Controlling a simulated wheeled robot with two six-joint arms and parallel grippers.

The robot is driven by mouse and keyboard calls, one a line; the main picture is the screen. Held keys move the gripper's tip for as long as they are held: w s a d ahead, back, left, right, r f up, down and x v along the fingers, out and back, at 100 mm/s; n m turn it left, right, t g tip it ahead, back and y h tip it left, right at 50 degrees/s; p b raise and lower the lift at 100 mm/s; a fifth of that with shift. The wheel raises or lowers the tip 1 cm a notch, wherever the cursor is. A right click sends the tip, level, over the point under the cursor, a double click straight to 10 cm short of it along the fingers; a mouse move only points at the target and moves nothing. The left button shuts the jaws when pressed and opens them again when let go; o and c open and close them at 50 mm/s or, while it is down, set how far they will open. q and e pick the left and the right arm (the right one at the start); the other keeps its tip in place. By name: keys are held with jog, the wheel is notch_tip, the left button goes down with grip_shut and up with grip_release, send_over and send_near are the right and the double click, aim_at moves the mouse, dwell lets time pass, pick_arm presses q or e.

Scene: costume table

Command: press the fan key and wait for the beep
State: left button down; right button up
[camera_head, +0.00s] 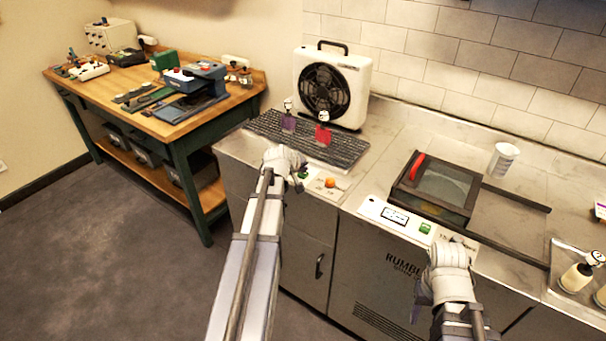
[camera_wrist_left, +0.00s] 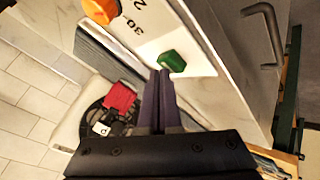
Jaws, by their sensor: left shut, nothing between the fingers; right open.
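A white fan unit (camera_head: 360,82) with a round black grille stands at the back of the counter. In front of it a white panel (camera_head: 318,184) carries a green key (camera_head: 303,175) and an orange knob (camera_head: 330,182). The wrist view shows the green key (camera_wrist_left: 172,61) and the orange knob (camera_wrist_left: 101,11) with printed numbers. My left gripper (camera_head: 291,164) is shut and empty, its tips (camera_wrist_left: 160,78) close beside the green key. I cannot tell whether they touch it. My right gripper (camera_head: 449,252) is open, low in front of the other machine.
A dark rack (camera_head: 348,152) before the fan holds a purple piece (camera_head: 289,122) and a red piece (camera_head: 323,134). To the right are a glass-lidded box (camera_head: 440,188), another green key (camera_head: 425,228), a white cup (camera_head: 503,158) and bottles (camera_head: 577,275). A wooden workbench (camera_head: 130,75) stands left.

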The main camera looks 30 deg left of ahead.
aim_at(302, 175)
pick_arm(q)
jog(key=shift+f, duration=0.25)
jog(key=shift+r, duration=0.15)
dwell(0.4)
jog(key=shift+r+p, duration=0.7)
jog(key=shift+r, duration=0.05)
notch_tip(302, 175, up, 5)
jog(key=p, duration=0.5)
dwell(0.6)
